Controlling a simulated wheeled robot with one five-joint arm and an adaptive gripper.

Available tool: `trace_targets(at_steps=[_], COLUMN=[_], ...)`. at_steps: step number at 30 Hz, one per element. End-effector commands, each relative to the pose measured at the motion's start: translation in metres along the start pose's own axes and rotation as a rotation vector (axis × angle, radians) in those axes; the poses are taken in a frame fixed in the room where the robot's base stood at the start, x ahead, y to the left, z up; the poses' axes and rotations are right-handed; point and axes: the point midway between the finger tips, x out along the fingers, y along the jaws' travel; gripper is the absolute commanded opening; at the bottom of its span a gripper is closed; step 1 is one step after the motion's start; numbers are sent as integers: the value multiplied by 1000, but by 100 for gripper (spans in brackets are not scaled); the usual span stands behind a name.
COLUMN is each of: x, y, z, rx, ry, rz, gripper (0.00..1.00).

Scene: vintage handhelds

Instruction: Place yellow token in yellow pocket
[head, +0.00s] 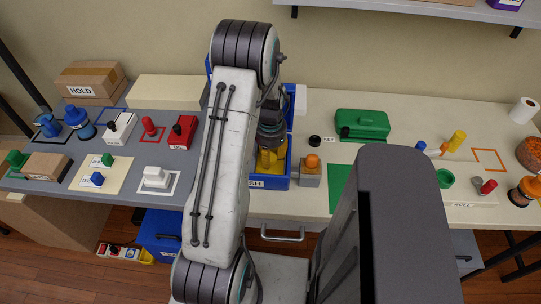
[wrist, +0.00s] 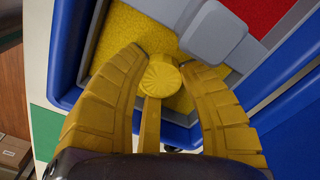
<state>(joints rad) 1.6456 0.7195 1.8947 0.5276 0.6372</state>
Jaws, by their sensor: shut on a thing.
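My gripper (head: 268,160) is down at the blue tray (head: 278,182), largely behind my arm in the head view. In the wrist view its two yellow fingers (wrist: 162,70) are closed around the yellow token (wrist: 160,76), which shows a round ribbed top. A narrow yellow bar shows below that top; I cannot tell if it belongs to the token. The yellow pocket (wrist: 128,38) is a speckled yellow-floored compartment under and beyond the fingertips. The token appears over its near part; whether it touches the floor is hidden.
A grey block (wrist: 215,38) lies just right of the fingertips, by a red-floored compartment (wrist: 257,12). Blue tray walls (wrist: 292,78) stand close on the right. In the head view, an orange-topped block (head: 311,175) and green case (head: 362,124) stand to the tray's right.

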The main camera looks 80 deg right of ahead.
Motion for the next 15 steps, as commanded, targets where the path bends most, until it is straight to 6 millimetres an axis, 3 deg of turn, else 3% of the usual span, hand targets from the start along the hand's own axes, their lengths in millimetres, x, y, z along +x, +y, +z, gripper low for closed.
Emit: trace_targets(at_steps=[3,4,6,15], x=[4,3,2,-1], y=[0,0,0,0], z=[0,0,0,0], rx=[0,0,0,0], ry=[0,0,0,0], rz=[0,0,0,0], gripper=[21,41,46,46])
